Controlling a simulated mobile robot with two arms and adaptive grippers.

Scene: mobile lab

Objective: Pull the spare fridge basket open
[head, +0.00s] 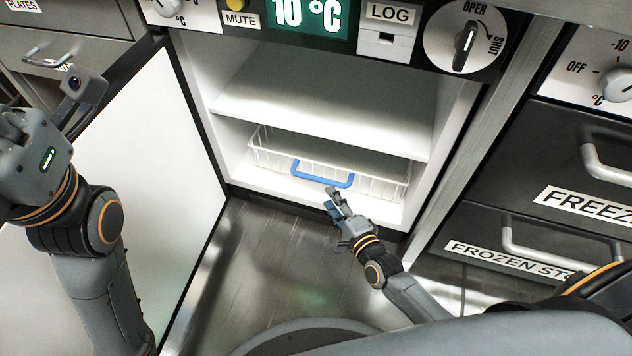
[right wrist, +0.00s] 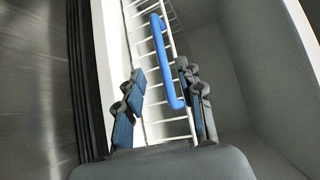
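The spare fridge basket (head: 378,187) is a white wire basket on the floor of the open fridge, under a white shelf. Its blue handle (head: 322,176) runs along the front. My right gripper (head: 336,200) is just in front of the handle. In the right wrist view the fingers (right wrist: 162,98) are spread apart, and the blue handle (right wrist: 160,50) shows between and beyond them. I cannot tell whether either finger touches it. My left arm is at the left, in front of the fridge door; its gripper (head: 14,122) is partly cut off by the edge and its fingers are unclear.
The white fridge door (head: 150,150) stands open at the left. A shelf (head: 325,105) lies above the basket. Dark freezer drawers (head: 560,185) with grey handles are at the right. The floor (head: 270,245) in front is clear apart from my own body.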

